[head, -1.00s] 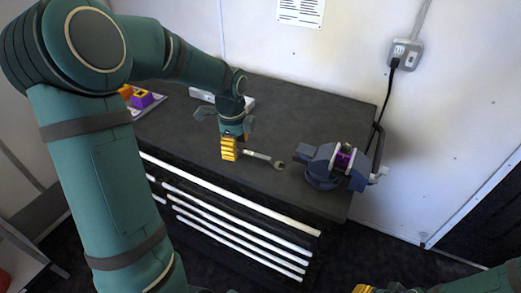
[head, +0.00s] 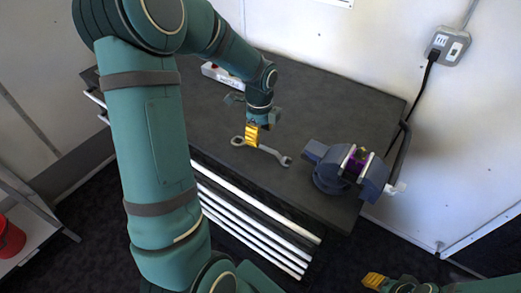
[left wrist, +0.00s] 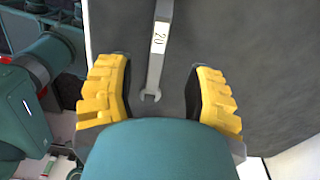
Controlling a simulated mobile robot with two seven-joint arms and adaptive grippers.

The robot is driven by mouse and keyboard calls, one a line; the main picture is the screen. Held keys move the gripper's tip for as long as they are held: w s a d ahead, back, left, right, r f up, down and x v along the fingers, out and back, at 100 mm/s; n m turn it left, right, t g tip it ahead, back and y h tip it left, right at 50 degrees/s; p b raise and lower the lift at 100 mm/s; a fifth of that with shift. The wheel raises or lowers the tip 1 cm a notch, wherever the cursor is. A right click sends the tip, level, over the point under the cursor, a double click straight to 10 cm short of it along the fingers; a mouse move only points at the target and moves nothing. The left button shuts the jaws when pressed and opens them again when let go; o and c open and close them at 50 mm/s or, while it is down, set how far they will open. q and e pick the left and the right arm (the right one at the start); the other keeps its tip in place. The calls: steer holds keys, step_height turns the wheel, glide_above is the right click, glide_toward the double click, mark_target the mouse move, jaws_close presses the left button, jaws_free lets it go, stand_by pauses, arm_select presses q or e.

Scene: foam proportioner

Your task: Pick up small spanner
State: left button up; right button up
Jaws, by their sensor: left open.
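A small grey spanner (head: 268,150) lies flat on the dark bench top near its front edge, with its ring end to the left and its open end to the right. My left gripper (head: 252,136) is above the spanner's left part in the head view. In the left wrist view the open left gripper (left wrist: 163,92) has its yellow fingers apart, with one end of the spanner (left wrist: 157,60) between them. A label reading 20 shows on the shank. The spanner's far end is cut off by the frame top. My right gripper (head: 374,281) is at the bottom right, its jaw opening unclear.
A blue-grey vise (head: 345,170) holding a purple and yellow part stands on the bench's right end. A white power strip (head: 222,75) lies at the back left. The bench top (head: 330,110) between is clear. Drawers are below.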

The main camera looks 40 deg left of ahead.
mark_target(260, 146)
arm_select(q)
steer(key=shift+s+d+f+b, duration=0.1)
steer(key=shift+f+b, duration=0.15)
steer(key=shift+f, duration=1.2)
steer(key=shift+s+d+f+b, duration=0.1)
steer(key=shift+f+b, duration=0.15)
steer(key=shift+f, duration=1.2)
jaws_close()
